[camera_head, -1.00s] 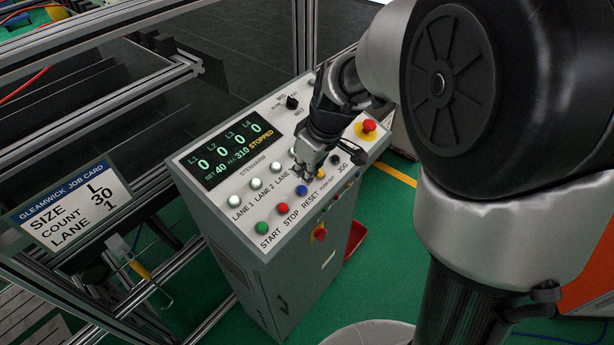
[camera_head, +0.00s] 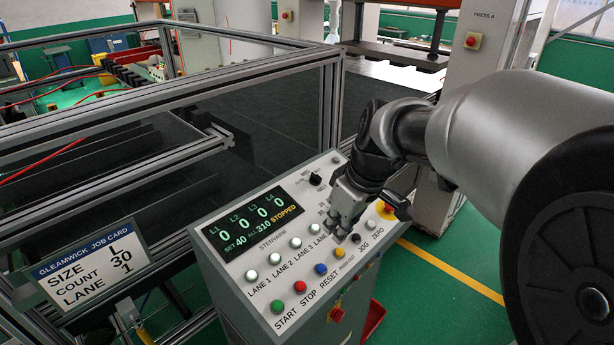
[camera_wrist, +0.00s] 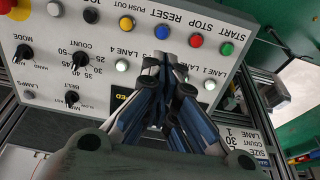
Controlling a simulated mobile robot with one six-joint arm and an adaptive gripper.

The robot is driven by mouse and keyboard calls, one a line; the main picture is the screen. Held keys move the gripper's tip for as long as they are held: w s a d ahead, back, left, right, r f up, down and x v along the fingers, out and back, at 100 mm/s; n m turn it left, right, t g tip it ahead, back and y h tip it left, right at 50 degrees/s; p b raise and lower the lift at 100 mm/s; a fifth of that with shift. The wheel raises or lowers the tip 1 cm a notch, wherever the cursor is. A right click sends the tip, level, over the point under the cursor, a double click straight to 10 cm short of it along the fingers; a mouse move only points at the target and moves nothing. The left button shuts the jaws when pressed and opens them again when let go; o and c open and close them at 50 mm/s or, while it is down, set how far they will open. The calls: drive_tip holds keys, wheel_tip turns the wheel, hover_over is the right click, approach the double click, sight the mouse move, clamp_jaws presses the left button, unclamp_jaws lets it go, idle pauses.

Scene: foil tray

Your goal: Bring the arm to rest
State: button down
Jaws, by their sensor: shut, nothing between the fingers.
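My gripper (camera_head: 343,224) is over the right part of the control panel (camera_head: 235,272), near the lane buttons and the JOG button. Whether the fingertips touch the panel cannot be told. The panel display (camera_head: 253,225) reads 0 in all lanes, SET 40, ALL 310 and STOPPED. My gripper hides part of the panel around the count dial in the head view; the count dial (camera_wrist: 81,59) shows in the wrist view.
A job card (camera_head: 92,264) reading size L, count 30, lane 1 hangs at the left. A metal frame (camera_head: 180,95) stands behind the panel. A red emergency button (camera_head: 386,207) is right of my gripper. Press A (camera_head: 485,100) stands at the back right. Green floor (camera_head: 440,295) is open at right.

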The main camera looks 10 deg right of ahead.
drive_tip(key=s+f+m+t+h+b, duration=0.1)
drive_tip(key=s+f+m+b, duration=0.6)
drive_tip(key=s+f+b, duration=1.2)
drive_tip(key=shift+s+f+t+h+b, duration=0.25)
drive_tip(key=shift+s+t+h+b, duration=0.3)
drive_tip(key=shift+s, duration=0.7)
